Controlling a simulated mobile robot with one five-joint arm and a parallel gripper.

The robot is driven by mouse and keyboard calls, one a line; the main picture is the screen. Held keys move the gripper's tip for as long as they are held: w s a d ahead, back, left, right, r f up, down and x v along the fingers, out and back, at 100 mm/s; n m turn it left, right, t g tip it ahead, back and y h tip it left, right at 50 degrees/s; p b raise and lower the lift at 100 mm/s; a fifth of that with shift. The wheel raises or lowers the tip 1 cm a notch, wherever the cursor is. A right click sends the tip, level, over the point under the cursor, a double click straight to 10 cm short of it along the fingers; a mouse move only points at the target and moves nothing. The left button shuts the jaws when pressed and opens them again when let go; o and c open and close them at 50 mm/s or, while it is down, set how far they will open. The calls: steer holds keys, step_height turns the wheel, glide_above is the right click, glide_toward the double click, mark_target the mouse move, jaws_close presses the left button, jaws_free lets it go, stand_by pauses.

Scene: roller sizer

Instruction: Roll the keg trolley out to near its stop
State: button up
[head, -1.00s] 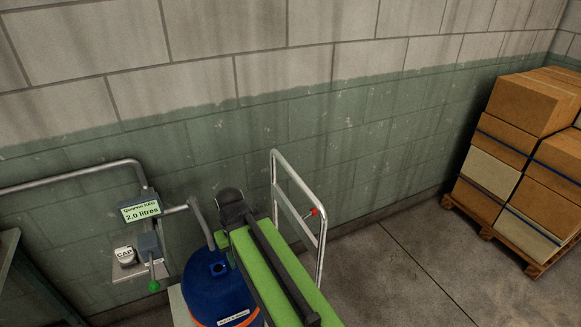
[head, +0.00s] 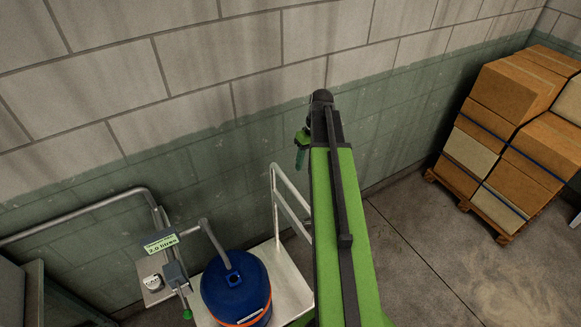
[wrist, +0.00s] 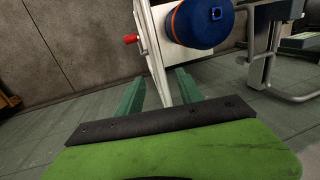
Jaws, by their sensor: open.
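The keg trolley has a pale flat deck (head: 285,272) and a bent metal push handle (head: 276,205). A blue keg (head: 233,290) with an orange band stands on the deck. In the wrist view the keg (wrist: 200,22) is at the top, and a red grip (wrist: 131,39) sticks out left from the trolley's handle (wrist: 154,55). My gripper (wrist: 158,92) is open and empty, its two green fingers apart. The handle's bar shows between the fingers in the picture; I cannot tell whether it is within their reach. In the head view my arm hides the handle's right side and red grip.
A filling pipe (head: 213,240) reaches over the keg. Beside it are a "2.0 litres" sign (head: 161,243), a green-tipped lever (head: 187,313) and a white cap pot (head: 153,283). Strapped boxes (head: 520,120) stand on a pallet (head: 468,203) at right. The floor between (head: 420,240) is clear.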

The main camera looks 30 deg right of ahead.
mark_target(299, 194)
steer(key=f+b, duration=0.5)
steer(key=a+f+b, duration=0.1)
steer(key=f+b, duration=0.5)
steer(key=a+f+b, duration=0.1)
steer(key=f+b, duration=0.4)
steer(key=b, duration=0.1)
steer(key=shift+w+a+f, duration=0.15)
steer(key=shift+w+f, duration=0.05)
steer(key=shift+f, duration=0.05)
steer(key=shift+r, duration=0.15)
steer(key=shift+c, duration=0.2)
jaws_close()
stand_by(0.5)
